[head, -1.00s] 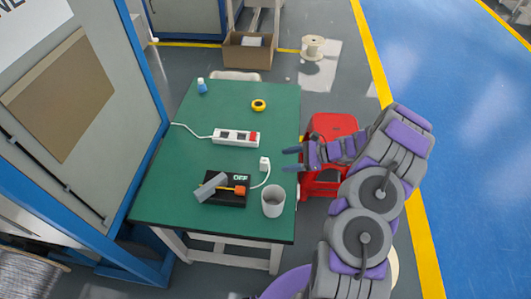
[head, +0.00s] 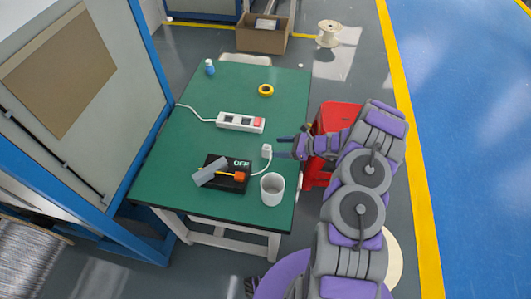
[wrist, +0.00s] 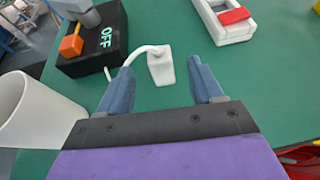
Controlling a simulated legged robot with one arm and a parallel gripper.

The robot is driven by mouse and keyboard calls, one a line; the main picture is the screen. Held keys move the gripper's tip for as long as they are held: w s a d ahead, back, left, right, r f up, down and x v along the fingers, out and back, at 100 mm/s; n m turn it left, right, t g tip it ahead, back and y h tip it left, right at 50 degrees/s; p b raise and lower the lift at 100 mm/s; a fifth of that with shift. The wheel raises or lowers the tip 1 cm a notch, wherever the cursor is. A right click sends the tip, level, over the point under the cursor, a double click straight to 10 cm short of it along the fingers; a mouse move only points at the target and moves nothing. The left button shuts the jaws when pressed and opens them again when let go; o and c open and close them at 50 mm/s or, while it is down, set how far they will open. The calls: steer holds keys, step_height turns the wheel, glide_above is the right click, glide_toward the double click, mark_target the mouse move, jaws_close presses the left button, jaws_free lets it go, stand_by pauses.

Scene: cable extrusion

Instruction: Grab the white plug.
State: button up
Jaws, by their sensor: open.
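The white plug (head: 267,149) stands on the green table near its right edge, with its white cable running to the black switch box (head: 225,173) marked OFF. In the wrist view the plug (wrist: 161,66) lies ahead of and between the two blue-grey fingertips, a little nearer the left one. My gripper (head: 285,147) is open and empty, just to the right of the plug in the head view; it also shows in the wrist view (wrist: 163,78). I see no contact between fingers and plug.
A white cup (head: 272,189) stands close in front of the plug. A white power strip (head: 241,122) with a red switch lies behind it. Yellow tape (head: 266,90) and a blue-capped bottle (head: 210,68) sit farther back. A red object (head: 322,145) stands beside the table.

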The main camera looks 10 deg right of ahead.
mark_target(268, 147)
steer(key=shift+x, duration=0.75)
steer(key=b+x, duration=0.1)
steer(key=x, duration=0.4)
steer(key=c, duration=1.1)
